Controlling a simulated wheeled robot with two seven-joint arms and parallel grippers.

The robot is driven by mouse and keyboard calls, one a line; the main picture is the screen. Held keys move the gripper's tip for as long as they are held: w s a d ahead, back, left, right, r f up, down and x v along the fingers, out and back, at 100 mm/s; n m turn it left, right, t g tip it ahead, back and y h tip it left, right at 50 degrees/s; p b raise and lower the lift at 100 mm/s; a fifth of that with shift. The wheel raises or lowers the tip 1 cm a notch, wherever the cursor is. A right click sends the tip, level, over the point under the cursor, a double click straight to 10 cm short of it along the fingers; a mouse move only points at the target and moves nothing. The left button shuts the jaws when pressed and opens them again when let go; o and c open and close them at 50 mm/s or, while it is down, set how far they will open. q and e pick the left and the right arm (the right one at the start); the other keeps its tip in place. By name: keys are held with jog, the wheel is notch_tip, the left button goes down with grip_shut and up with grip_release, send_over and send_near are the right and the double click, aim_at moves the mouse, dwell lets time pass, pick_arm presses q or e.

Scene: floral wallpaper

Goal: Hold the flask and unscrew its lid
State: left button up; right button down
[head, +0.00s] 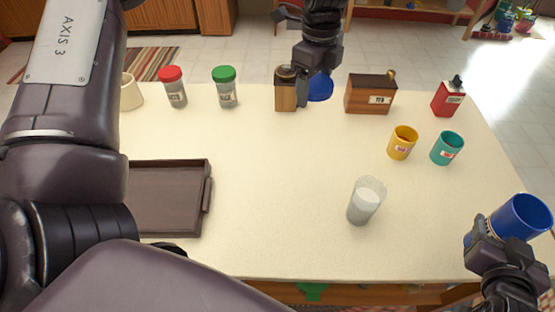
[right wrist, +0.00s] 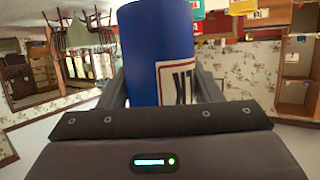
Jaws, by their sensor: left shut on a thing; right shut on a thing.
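The blue flask (head: 522,217) is at the far right of the head view, with its open mouth showing and no lid on it. My right gripper (head: 500,243) is shut on the flask's body. The flask (right wrist: 156,52) also shows between the fingers in the right wrist view, with part of a white label. A round blue lid (head: 321,88) is at the top centre of the head view, well apart from the flask. My left gripper (head: 317,73) is shut on the lid, over the table's far side. Its fingertips are partly hidden.
Near the lid on the table (head: 270,200) are a wooden container (head: 285,95) and a tea box (head: 370,95). A glass with white contents (head: 366,203), yellow cup (head: 402,143), teal cup (head: 447,149), and brown tray (head: 165,200) stand around. The table's middle is clear.

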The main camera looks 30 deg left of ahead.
pick_arm(q)
notch_tip(320, 180, down, 4)
jog(key=a+m+b, duration=0.2)
jog(key=m, duration=0.4)
pick_arm(e)
notch_tip(320, 180, down, 3)
jog(key=shift+w, duration=0.1)
jog(key=shift+f+b, duration=0.25)
jog(key=shift+b, duration=0.1)
jog(key=shift+f, duration=0.1)
pick_arm(q)
jog(key=m+b, duration=0.3)
jog(key=b, duration=0.2)
send_over(297, 165)
notch_tip(297, 165, down, 16)
jog(key=shift+r, duration=0.2)
jog(key=shift+w+f, duration=0.1)
jog(key=shift+f, duration=2.75)
pick_arm(e)
notch_tip(297, 165, down, 4)
jog(key=shift+f, duration=0.2)
pick_arm(q)
jog(key=shift+f, duration=0.5)
